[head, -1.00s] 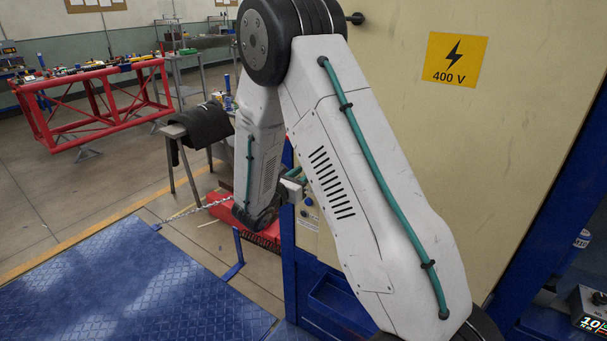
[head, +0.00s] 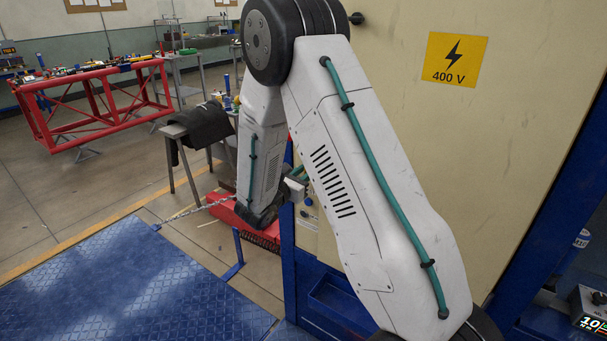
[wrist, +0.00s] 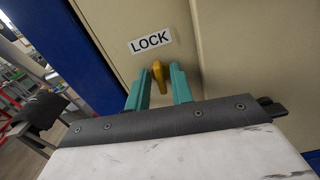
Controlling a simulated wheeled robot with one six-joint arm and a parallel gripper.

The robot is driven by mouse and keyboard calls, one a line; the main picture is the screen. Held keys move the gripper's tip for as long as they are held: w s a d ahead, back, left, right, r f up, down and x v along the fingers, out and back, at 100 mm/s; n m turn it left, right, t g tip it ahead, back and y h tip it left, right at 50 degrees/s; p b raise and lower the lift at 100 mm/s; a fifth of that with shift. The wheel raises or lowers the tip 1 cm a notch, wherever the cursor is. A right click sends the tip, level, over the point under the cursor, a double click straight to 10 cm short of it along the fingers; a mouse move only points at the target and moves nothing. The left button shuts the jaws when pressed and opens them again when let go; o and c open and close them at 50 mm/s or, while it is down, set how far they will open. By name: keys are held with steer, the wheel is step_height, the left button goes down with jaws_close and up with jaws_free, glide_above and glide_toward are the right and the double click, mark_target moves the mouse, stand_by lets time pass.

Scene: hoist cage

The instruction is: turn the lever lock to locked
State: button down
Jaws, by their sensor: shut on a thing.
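The lever lock (wrist: 158,72) is a yellow handle on a beige panel in the wrist view. It sits just below a white label reading LOCK (wrist: 150,41). My gripper (wrist: 160,84) has teal fingers, one on each side of the yellow lever, and is shut on it. In the head view my arm blocks the lever, and the lever does not show there.
The beige cabinet (head: 405,120) with a yellow 400 V sign (head: 455,59) stands at the right, framed by blue posts. A blue checkered floor plate (head: 130,285) lies at the left. A chain (head: 195,212) hangs beyond it. A red frame table (head: 95,105) stands farther back.

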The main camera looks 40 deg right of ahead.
steer(key=shift+s+f+m, duration=0.1)
steer(key=shift+f+m, duration=0.05)
steer(key=shift+m, duration=4)
steer(key=shift+s+f+m, duration=0.1)
steer(key=shift+m, duration=4.05)
steer(key=c, duration=1.5)
jaws_free()
steer(key=shift+c, duration=0.2)
steer(key=v, duration=0.7)
steer(key=shift+s+a, duration=0.15)
steer(key=shift+a, duration=0.2)
